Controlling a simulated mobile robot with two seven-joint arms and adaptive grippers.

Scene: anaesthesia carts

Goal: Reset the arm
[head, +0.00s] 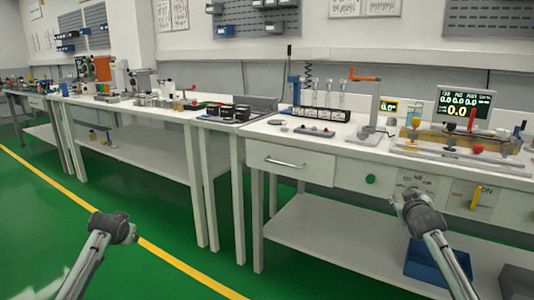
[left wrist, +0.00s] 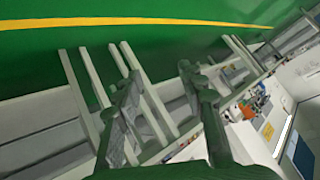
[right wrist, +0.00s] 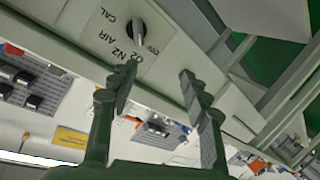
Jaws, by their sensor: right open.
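My left gripper (left wrist: 158,88) is open and empty in the left wrist view, its two fingers spread above the green floor and table legs. My right gripper (right wrist: 157,88) is open and empty in the right wrist view, apart from everything between its fingers. A dial knob (right wrist: 139,32) on the cart's front panel, marked O2, N2, AIR and CAL, shows beyond its fingertips. In the head view my left arm is at the lower left over the floor, and my right arm is at the lower right in front of the panel, partly covering it.
The right-hand workbench (head: 300,178) has a drawer, a green knob (head: 371,179) and a yellow lever (head: 476,198). A display (head: 464,104) and instruments stand on top. A blue bin (head: 430,262) sits on the lower shelf. Green floor (head: 185,240) is clear between the arms.

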